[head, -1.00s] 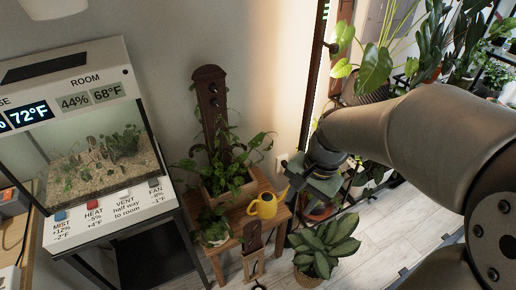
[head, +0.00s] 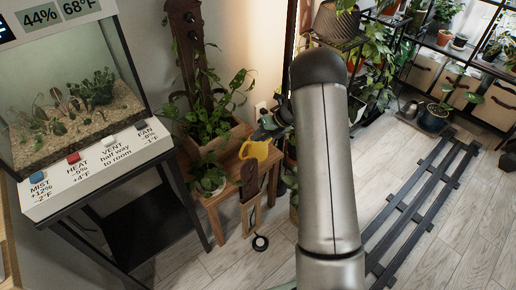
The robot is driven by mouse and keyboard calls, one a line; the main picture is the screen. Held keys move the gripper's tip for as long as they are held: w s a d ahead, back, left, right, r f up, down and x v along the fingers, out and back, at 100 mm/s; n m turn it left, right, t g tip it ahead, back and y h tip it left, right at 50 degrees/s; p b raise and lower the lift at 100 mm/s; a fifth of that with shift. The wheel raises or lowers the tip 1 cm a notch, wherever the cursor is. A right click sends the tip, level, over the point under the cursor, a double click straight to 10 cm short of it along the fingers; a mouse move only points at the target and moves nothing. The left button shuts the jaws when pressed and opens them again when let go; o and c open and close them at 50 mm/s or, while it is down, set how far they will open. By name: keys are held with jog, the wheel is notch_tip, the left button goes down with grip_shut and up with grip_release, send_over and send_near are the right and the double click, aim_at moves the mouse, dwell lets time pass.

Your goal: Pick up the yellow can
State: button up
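The yellow can (head: 257,151) is a small watering can at the right part of a wooden stool (head: 222,192), beside a planter box. My gripper (head: 266,133) is a dark shape at the can's top right, close to or touching it. The upright grey arm link hides part of the wrist and the area to the right. The fingers are too small and dark to show whether they are open or shut on the can. I cannot tell whether the can rests on the stool or is held.
A wooden planter box with a leafy plant (head: 213,115) stands behind the can. A small potted plant (head: 209,178) is at its left. A terrarium cabinet (head: 95,165) stands at the left. Dark rails (head: 425,200) run along the floor at the right. A black ring (head: 260,243) lies on the floor.

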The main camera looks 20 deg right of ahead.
aim_at(252, 144)
jog(key=b+x, duration=0.1)
jog(key=x, duration=0.4)
jog(key=b+x, duration=0.1)
jog(key=x, duration=0.5)
jog(key=shift+w, duration=0.3)
grip_shut()
jog(key=shift+r, duration=0.1)
dwell(0.8)
